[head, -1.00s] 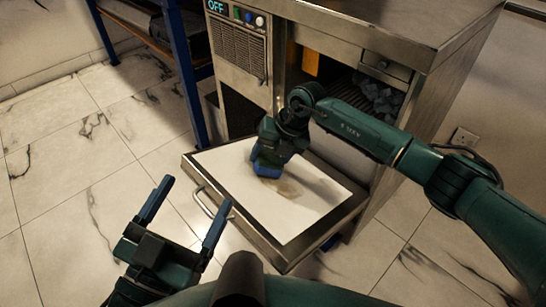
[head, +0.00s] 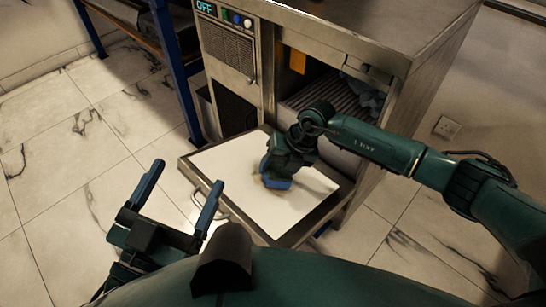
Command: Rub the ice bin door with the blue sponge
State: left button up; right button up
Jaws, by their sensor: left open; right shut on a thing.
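The ice bin door (head: 228,171) is folded down and lies open in front of the machine, its white inner panel facing up in a steel frame. My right gripper (head: 277,177) is over the middle of the panel, pointing down. It is shut on the blue sponge (head: 277,183), which appears to touch the panel; the gripper hides part of it. A tan smudge shows on the panel beside the sponge. My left gripper (head: 184,187) is open and empty, left of the door and nearer to me.
The steel ice machine (head: 290,40) stands behind the door, with an OFF display, buttons and a vent grille. Its open bay holds a ribbed surface and grey lumps. A blue-legged shelf (head: 176,70) stands at the left. The tiled floor at left is clear.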

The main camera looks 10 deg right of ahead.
aim_at(290, 178)
jog(key=shift+s+d+p, duration=0.45)
jog(key=shift+s, duration=0.25)
jog(key=shift+s+d+p, duration=0.7)
jog(key=shift+s+p, duration=0.2)
jog(key=shift+p, duration=0.1)
jog(key=shift+s+d+p, duration=0.4)
jog(key=shift+s+p, duration=0.05)
jog(key=shift+s, duration=0.05)
jog(key=shift+s+f, duration=0.1)
jog(key=shift+f, duration=0.05)
notch_tip(290, 178, up, 5)
jog(key=w+d+p, duration=0.2)
jog(key=p, duration=0.1)
jog(key=shift+d, duration=0.2)
jog(key=shift+r+p, duration=0.25)
jog(key=shift+p, duration=0.1)
